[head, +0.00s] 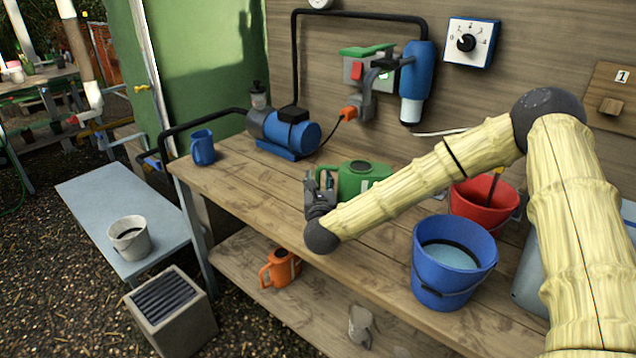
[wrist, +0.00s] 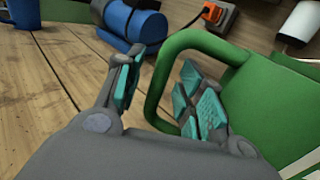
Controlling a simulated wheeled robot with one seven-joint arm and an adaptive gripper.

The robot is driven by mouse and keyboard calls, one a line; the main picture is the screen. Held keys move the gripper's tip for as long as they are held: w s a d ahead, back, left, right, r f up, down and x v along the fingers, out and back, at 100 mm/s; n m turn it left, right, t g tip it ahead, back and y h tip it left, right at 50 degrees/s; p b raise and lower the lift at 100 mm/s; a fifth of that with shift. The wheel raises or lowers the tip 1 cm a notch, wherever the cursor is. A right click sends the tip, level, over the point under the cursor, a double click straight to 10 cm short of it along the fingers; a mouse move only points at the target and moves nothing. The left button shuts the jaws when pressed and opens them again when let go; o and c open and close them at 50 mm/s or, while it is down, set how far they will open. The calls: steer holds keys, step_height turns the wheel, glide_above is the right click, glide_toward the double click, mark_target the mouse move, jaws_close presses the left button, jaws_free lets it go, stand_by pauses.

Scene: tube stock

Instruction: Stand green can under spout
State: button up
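The green can (head: 364,178) stands upright on the wooden workbench (head: 225,190), below the wall-mounted pump parts. In the wrist view the green can (wrist: 255,105) fills the right side, its looped handle (wrist: 160,85) facing my gripper. My gripper (head: 320,188) is at the can's left side in the head view. In the wrist view my gripper (wrist: 160,90) is open, with one finger on each side of the handle. A gap shows between the left finger and the handle. A blue fitting with a white lower end (head: 411,108) hangs on the wall; I cannot tell whether it is the spout.
A blue pump (head: 290,132) and a blue mug (head: 203,147) stand at the bench's left. A blue bucket (head: 452,262) of water and a red bucket (head: 484,198) stand to the right. An orange can (head: 281,268) is on the lower shelf. The bench's front left is clear.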

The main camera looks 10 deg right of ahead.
steer(key=s, duration=0.4)
steer(key=s+a, duration=0.1)
steer(key=s, duration=0.3)
steer(key=s+a, duration=0.1)
steer(key=s, duration=0.2)
steer(key=shift+s+a, duration=0.15)
steer(key=shift+s, duration=0.25)
